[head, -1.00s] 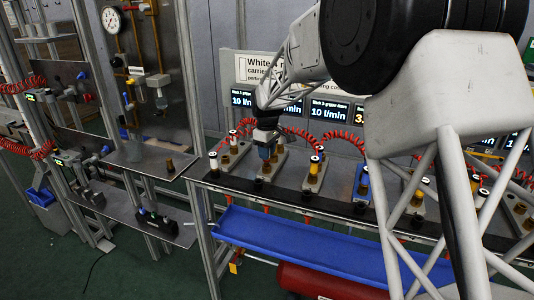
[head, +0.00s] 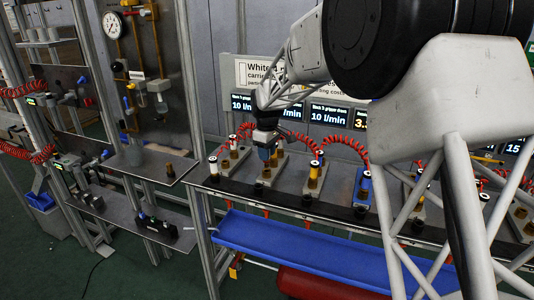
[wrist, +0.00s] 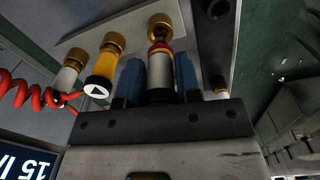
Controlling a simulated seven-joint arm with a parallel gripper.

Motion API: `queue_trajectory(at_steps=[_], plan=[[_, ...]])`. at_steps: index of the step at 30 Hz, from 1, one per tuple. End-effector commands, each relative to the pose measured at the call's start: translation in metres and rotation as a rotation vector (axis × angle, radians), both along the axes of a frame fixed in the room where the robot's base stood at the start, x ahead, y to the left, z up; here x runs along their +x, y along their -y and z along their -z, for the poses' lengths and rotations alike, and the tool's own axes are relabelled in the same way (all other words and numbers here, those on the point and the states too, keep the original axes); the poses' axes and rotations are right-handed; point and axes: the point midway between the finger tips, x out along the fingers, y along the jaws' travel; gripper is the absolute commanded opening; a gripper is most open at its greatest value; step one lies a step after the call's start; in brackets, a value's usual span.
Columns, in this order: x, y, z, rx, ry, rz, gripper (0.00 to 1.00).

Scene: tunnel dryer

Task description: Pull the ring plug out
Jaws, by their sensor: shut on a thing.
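The ring plug (wrist: 160,72), a pale cylinder with a red band, stands between the two blue fingers of my gripper (wrist: 159,82) in the wrist view. The gripper is shut on it. Its far end meets a round brass fitting (wrist: 160,24) on a grey block; I cannot tell how deep it sits there. In the head view my gripper (head: 266,152) is over one station of the bench row, and its fingers hide most of the plug.
A yellow-bodied fitting with a black cap (wrist: 101,70) and a red coiled hose (wrist: 30,92) are close to the left of the fingers. Similar stations (head: 315,178) line the bench to the right. A blue trough (head: 310,248) hangs below.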

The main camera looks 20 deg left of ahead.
Motion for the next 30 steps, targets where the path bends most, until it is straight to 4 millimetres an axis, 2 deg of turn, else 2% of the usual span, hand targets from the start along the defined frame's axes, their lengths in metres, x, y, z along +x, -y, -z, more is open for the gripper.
queue_trajectory(at_steps=[19, 30], plan=[[0.0, 0.0, -0.035, 0.002, 0.002, 0.0, 0.03], [0.0, 0.0, -0.039, 0.001, 0.001, 0.0, 0.03]])
